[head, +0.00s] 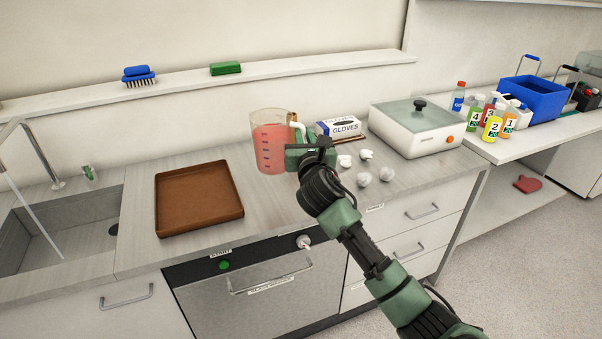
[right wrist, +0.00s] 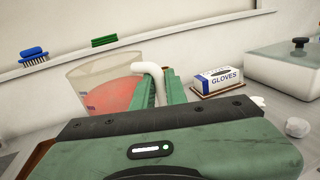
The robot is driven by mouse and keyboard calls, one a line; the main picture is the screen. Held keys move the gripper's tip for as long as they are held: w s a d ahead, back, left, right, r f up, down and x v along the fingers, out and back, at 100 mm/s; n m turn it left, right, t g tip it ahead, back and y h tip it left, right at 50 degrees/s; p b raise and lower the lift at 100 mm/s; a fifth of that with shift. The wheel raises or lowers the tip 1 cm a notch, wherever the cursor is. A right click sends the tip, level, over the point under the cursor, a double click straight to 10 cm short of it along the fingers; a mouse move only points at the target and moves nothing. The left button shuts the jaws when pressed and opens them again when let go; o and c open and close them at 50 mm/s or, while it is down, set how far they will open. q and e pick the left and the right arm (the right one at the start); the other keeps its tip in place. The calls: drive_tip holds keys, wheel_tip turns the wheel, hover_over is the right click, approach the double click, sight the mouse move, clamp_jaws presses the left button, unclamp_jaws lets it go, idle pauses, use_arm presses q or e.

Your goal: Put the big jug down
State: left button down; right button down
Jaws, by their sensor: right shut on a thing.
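The big jug (head: 270,148) is clear with blue marks and holds red liquid. It stands upright at the back of the counter, right of the brown tray; I cannot tell whether its base touches the counter. My right gripper (head: 299,145) is shut on the jug's white handle at its right side. In the right wrist view the jug (right wrist: 105,85) and its white handle (right wrist: 150,70) show beyond the green fingers (right wrist: 158,92). The lower part of the jug is hidden there. My left gripper is not in view.
A brown tray (head: 198,233) lies left of the jug, beside the sink (head: 60,235). A glove box (head: 340,128) and several crumpled white pieces (head: 364,179) lie right of the gripper. A lidded white device (head: 415,140) stands further right. Bare counter (head: 255,205) lies in front of the jug.

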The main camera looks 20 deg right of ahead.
wheel_tip(320, 180, down, 10)
drive_tip(key=b, duration=0.1)
drive_tip(key=shift+f, duration=0.25)
drive_tip(key=c, duration=1.4)
unclamp_jaws()
drive_tip(key=shift+f, duration=0.1)
drive_tip(key=shift+c, duration=0.2)
drive_tip(key=shift+s, duration=0.1)
